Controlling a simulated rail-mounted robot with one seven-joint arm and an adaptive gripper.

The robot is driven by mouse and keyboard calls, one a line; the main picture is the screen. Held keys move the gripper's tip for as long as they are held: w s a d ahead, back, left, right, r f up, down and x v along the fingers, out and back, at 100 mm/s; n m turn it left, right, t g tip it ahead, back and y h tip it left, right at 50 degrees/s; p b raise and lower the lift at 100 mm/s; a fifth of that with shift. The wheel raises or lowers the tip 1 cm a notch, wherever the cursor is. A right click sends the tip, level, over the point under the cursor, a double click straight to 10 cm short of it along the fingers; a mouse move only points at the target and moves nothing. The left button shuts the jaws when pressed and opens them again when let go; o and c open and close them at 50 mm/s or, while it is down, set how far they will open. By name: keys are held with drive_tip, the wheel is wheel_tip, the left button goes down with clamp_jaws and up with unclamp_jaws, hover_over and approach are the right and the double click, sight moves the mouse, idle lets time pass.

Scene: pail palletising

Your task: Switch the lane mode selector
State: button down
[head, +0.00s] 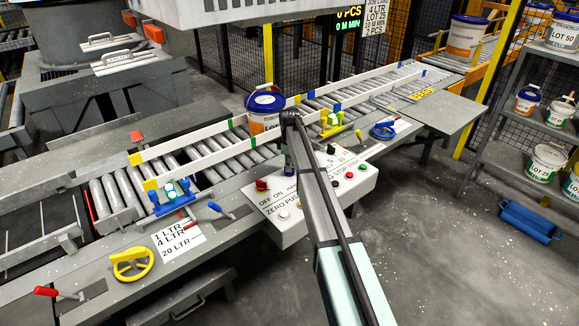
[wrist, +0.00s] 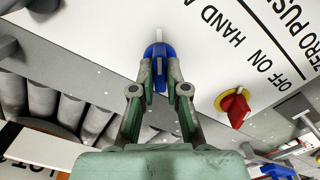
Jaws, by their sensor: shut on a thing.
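The control panel (head: 285,215) is a white sloped box in front of the conveyor. A blue selector knob (wrist: 158,55) with a pale pointer mark sits on it in the wrist view, beside the printed words HAND and A, the latter cut off. The mark faces the top of that view. My gripper (wrist: 160,87) is shut on this knob, with one finger on each side.
A blue-lidded pail (head: 266,103) stands on the roller conveyor (head: 215,155) behind.

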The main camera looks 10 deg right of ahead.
drive_tip(key=c, duration=1.2)
unclamp_jaws()
wheel_tip(320, 180, up, 12)
drive_tip(key=shift+r, duration=0.1)
